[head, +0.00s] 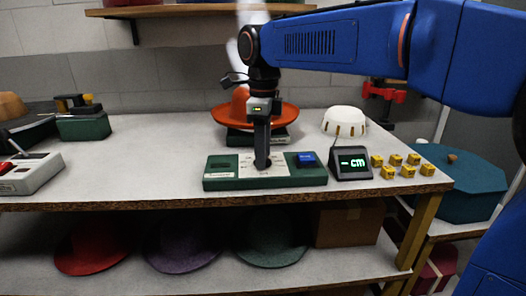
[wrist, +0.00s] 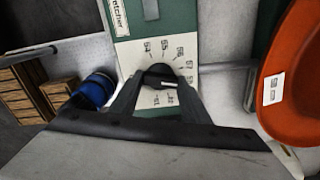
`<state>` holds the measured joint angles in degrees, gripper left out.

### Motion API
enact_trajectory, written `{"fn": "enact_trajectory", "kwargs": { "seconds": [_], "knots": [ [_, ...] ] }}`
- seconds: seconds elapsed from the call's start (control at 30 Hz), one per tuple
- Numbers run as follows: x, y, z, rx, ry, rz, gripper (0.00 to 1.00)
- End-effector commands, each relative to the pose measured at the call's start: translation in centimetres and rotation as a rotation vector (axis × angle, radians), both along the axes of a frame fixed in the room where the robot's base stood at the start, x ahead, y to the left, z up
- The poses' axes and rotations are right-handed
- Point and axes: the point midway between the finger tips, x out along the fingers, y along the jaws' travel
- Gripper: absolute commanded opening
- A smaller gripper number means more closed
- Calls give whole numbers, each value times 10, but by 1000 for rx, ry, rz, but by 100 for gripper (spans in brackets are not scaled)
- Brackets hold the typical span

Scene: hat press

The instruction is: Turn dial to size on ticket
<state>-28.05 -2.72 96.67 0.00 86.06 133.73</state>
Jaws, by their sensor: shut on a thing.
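The dial (wrist: 160,74) is a dark knob with a white mark, on the white face of a green control box (head: 222,185). Printed numbers ring the dial; several are too small or turned to read surely. My gripper (head: 262,163) reaches straight down to the box, and in the wrist view its two fingers (wrist: 159,88) are shut on the dial from both sides. The ticket (wrist: 273,89) is a small white tag on the orange hat (wrist: 295,75); its size is not legible. A small display (head: 351,163) shows a dash and "cm" in green.
A blue button (head: 305,158) sits on the box, right of my gripper. The orange hat rests on a stand behind. Several yellow blocks (head: 397,160) and a white dome (head: 344,121) stand to the right. The table's front edge (head: 150,201) is close to the box.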

Motion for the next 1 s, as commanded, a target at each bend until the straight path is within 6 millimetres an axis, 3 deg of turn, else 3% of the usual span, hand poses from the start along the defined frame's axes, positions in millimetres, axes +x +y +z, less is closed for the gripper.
{"fn": "enact_trajectory", "kwargs": {
  "seconds": [0.5,0.53,0.6,1.0],
  "knots": [
    [0,0,1,0,-2,-20,20],
    [0,0,1,0,-2,-20,44],
    [0,0,1,0,-2,-20,61],
    [0,0,5,1,-1,-19,61]
  ]
}}
